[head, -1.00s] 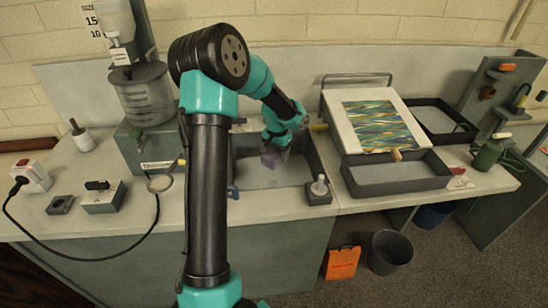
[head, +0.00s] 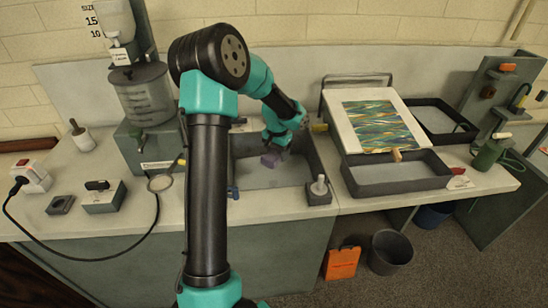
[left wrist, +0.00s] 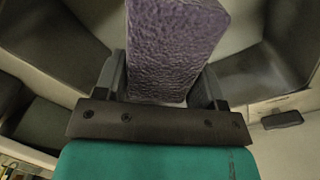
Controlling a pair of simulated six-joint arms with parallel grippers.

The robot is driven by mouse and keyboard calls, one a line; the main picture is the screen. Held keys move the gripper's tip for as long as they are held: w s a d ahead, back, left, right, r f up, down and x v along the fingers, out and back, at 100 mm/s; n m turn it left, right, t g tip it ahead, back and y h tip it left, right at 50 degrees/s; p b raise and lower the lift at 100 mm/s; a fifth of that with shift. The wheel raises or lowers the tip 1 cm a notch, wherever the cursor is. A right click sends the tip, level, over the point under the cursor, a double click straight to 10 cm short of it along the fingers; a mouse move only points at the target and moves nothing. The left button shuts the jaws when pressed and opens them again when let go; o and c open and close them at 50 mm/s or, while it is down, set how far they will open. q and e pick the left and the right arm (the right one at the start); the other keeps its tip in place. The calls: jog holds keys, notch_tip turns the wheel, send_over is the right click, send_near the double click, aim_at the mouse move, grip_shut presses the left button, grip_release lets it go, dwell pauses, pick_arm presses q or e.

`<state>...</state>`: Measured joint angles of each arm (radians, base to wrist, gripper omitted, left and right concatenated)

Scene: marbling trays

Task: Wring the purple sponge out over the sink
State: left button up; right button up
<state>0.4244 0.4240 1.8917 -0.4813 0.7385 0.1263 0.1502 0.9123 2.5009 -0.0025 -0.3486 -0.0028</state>
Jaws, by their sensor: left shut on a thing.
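The purple sponge (head: 270,159) is a small block over the grey sink (head: 262,180) in the head view. My left gripper (head: 276,148) is shut on the sponge and holds it inside the sink's outline, from above. In the left wrist view the sponge (left wrist: 175,50) is a rough purple block between the two dark fingers of my left gripper (left wrist: 168,85). I cannot tell how far the sponge is squeezed, and no dripping water shows. My left arm hides part of the sink's left side. My right gripper is not in view.
A dark stand with a white-topped peg (head: 319,190) stands at the sink's front right corner. A shallow grey tray (head: 395,183) and a tilted board with a marbled sheet (head: 372,106) are to the right. A round container (head: 145,95) stands at the left.

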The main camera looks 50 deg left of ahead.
pick_arm(q)
jog(key=shift+r, duration=2.5)
